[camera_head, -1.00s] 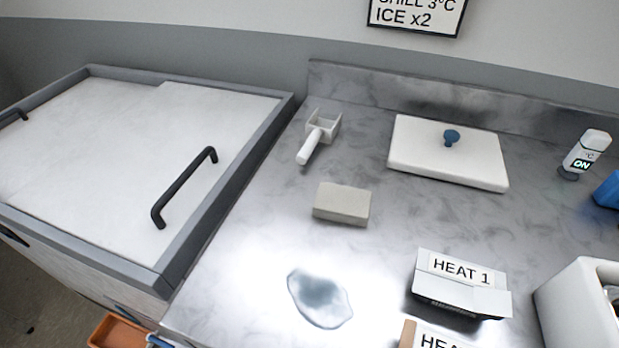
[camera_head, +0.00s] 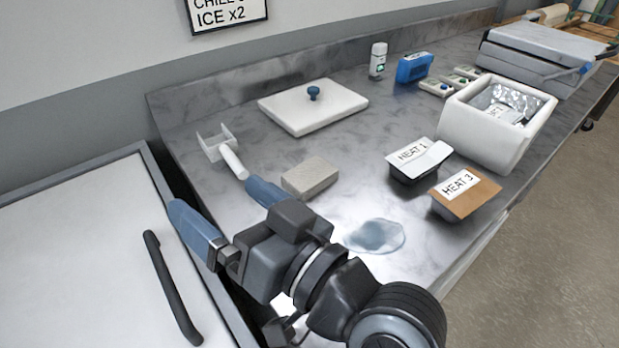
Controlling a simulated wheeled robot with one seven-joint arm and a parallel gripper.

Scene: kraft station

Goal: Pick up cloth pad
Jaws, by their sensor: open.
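The cloth pad, a small beige-grey block (camera_head: 310,178), lies flat on the metal counter. It is between the white scoop and the water puddle. My gripper (camera_head: 222,206) is open and empty, with its two blue fingers spread. It appears to the left of the pad in the picture. The right finger's tip shows close to the pad's left side, with no clear contact. I cannot tell the gripper's height above the counter.
A white scoop (camera_head: 230,158) lies just beyond my gripper. A puddle (camera_head: 376,236) is right of my wrist. Boxes marked HEAT 1 (camera_head: 418,160) and HEAT 3 (camera_head: 465,194), a white lid (camera_head: 312,108) and a white container (camera_head: 476,130) stand around. The chest (camera_head: 80,260) is at left.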

